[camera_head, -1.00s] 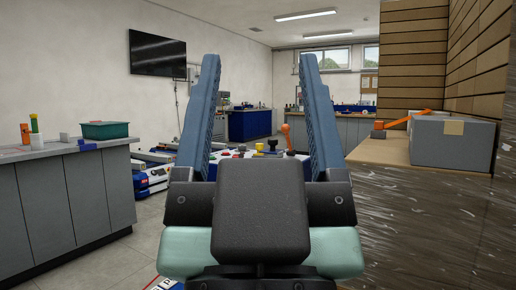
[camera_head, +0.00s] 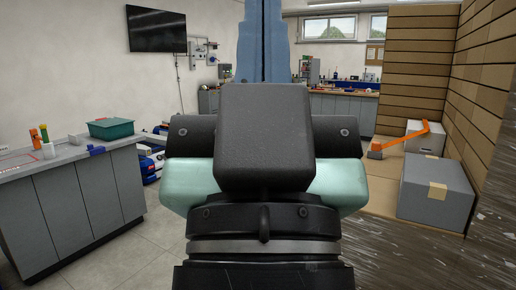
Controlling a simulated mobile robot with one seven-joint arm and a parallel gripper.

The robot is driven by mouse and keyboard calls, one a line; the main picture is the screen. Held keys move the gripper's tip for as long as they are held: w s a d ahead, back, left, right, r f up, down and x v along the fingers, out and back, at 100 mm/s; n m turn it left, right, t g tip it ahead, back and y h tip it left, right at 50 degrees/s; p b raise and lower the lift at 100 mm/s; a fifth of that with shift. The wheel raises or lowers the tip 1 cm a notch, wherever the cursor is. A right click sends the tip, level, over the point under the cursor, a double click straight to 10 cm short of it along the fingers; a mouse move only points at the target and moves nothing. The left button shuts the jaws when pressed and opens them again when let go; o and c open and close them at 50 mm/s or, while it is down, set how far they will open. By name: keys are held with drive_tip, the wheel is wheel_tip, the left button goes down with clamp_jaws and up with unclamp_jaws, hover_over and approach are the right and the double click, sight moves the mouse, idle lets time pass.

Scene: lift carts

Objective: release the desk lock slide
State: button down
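My gripper (camera_head: 263,30) fills the middle of the head view. The palm block hides whatever lies straight ahead. I cannot make out the desk lock slide; the desk with knobs is hidden behind my gripper.
A grey counter (camera_head: 70,205) stands at the left with a green bin (camera_head: 111,128) on it. At the right, a grey box (camera_head: 436,190), a white box (camera_head: 425,138) and an orange bar (camera_head: 405,137) rest beside a slatted wooden wall (camera_head: 418,75). Floor shows at lower left.

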wheel_tip(320, 180, up, 17)
drive_tip(key=p, duration=1.4)
drive_tip(key=shift+f, duration=0.2)
drive_tip(key=shift+w, duration=0.15)
